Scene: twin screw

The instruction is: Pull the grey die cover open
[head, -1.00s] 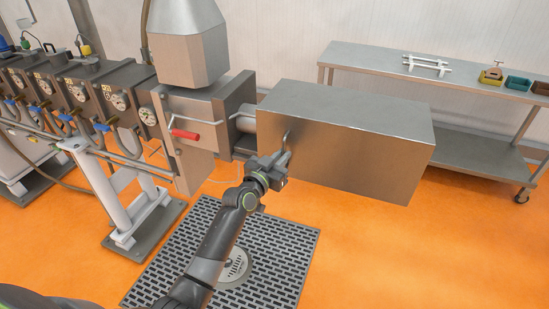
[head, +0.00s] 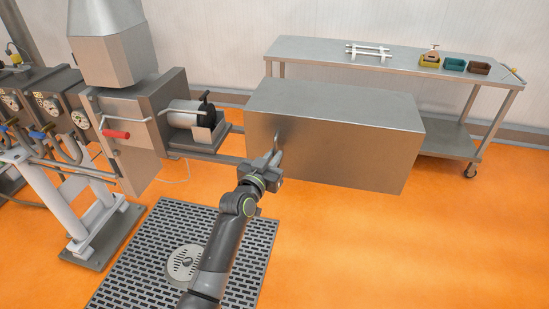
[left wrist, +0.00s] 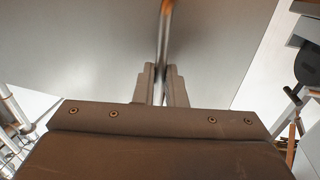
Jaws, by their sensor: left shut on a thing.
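The grey die cover (head: 350,140) is a large metal box at the centre right of the head view. A gap separates it from the machine, and the die end (head: 186,114) with a dark round part shows in that gap. My left gripper (head: 273,160) is shut on the cover's bar handle (head: 277,136), at the left part of the front face. In the left wrist view the two fingers (left wrist: 160,84) close around the handle rod (left wrist: 165,35), with the cover's face (left wrist: 80,45) behind. My right gripper is in neither view.
A steel table (head: 300,48) with a white rack (head: 368,51) and small coloured bins (head: 453,64) stands behind the cover. A red-handled lever (head: 116,134) sticks out of the machine. A floor grate (head: 150,245) lies below my arm. The orange floor at the right is clear.

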